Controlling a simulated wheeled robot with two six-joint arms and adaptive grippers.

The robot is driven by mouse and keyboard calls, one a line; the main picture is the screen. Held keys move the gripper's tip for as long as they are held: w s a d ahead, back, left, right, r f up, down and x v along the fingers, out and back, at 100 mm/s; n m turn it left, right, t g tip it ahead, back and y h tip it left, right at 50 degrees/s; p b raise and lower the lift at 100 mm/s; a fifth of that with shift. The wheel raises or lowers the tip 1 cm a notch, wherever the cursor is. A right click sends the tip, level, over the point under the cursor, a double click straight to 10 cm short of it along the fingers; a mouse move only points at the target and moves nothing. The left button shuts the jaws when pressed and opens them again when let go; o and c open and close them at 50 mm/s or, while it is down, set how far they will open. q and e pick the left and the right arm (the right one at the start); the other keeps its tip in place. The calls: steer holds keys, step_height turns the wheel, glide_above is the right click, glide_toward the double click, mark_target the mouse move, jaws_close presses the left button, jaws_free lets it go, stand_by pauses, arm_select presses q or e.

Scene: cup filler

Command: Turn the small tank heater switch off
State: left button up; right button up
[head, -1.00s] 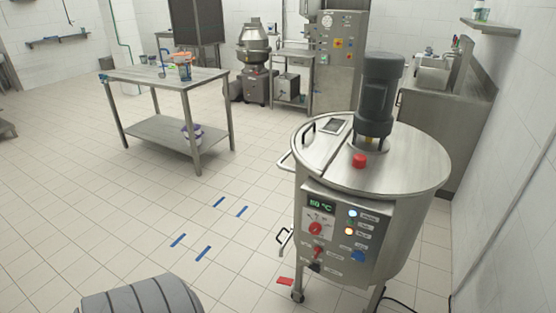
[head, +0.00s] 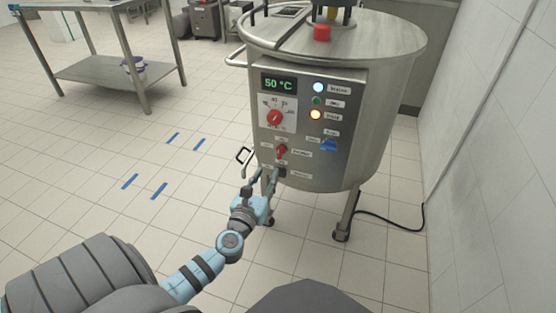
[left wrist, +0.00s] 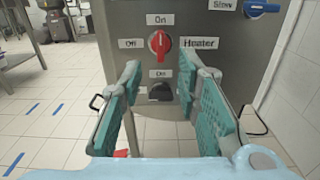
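The small tank (head: 395,130) is a round steel vessel with a control panel on its front. The red heater switch (head: 281,151) is low on the panel; in the left wrist view (left wrist: 159,43) it stands upright, toward the "On" label above it, with "Off" to its left and "Heater" to its right. My left gripper (left wrist: 168,95) is open and empty, its teal fingers pointing at the panel, below and on either side of the switch, apart from it. In the head view the left gripper (head: 263,180) is at the panel's lower edge. My right gripper is not in view.
A black switch (left wrist: 160,92) sits directly below the heater switch. Above are a red dial (head: 273,118), a 50 °C display (head: 279,84) and lamps, white and orange lit. A blue knob (head: 328,145) is to the right. A steel table (head: 110,65) stands far left.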

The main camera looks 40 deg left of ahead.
mark_target(278, 153)
arm_select(q)
steer(key=b+x, duration=0.2)
steer(key=x, duration=0.8)
steer(key=shift+f, duration=0.15)
steer(key=shift+w+a, duration=0.1)
steer(key=shift+w, duration=0.15)
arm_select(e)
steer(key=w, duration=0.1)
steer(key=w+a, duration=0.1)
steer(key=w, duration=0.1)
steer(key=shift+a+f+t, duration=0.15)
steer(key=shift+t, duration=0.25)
arm_select(q)
steer(key=shift+c, duration=0.2)
jaws_close()
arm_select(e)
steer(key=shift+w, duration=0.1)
